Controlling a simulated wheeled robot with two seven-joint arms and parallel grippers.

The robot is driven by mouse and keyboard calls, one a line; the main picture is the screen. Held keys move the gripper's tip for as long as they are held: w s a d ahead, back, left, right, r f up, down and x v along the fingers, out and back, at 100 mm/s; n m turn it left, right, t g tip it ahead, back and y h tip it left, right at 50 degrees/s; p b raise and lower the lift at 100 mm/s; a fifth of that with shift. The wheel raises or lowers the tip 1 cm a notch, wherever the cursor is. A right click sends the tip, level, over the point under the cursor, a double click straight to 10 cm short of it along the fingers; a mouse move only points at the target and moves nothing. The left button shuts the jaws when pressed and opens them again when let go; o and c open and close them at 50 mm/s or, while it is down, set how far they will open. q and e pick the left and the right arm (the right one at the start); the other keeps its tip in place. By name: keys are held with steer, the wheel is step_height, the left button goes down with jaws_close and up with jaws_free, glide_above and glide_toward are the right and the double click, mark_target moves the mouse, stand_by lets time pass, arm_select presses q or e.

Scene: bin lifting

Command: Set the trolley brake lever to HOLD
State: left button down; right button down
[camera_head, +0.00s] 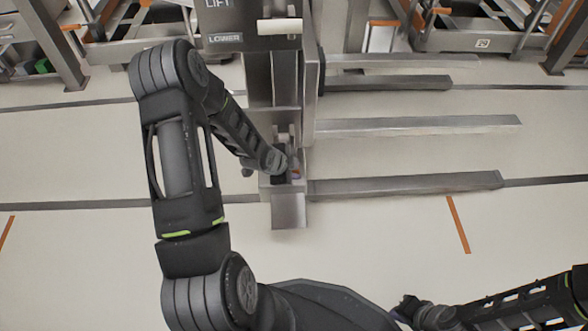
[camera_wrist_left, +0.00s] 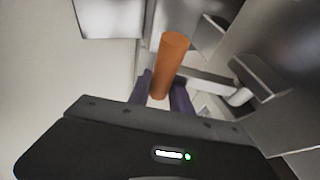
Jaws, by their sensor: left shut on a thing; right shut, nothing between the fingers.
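The brake lever shows in the left wrist view as an orange cylindrical handle (camera_wrist_left: 170,62), standing up between my fingers. The HOLD marking cannot be read in either view. My right gripper (camera_head: 406,307) is low in the head view, away from the trolley, shut and empty.
Above on the trolley is a panel marked LIFT and LOWER (camera_head: 225,38) with a white handle (camera_head: 280,26). Several metal fork bars (camera_head: 410,187) reach to the right at different depths. Metal plates stand close around the handle in the wrist view. The pale floor (camera_head: 380,240) in front is clear.

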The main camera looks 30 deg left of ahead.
arm_select(q)
steer(key=c, duration=1.4)
jaws_free()
steer(key=shift+s+f, duration=0.2)
steer(key=shift+c, duration=0.2)
steer(key=shift+o, duration=1.4)
steer(key=shift+w+r, duration=0.1)
steer(key=shift+a+r, duration=0.1)
steer(key=p+v, duration=0.3)
steer(key=v, duration=0.4)
steer(key=shift+s+r, duration=0.2)
steer(key=shift+s, duration=0.15)
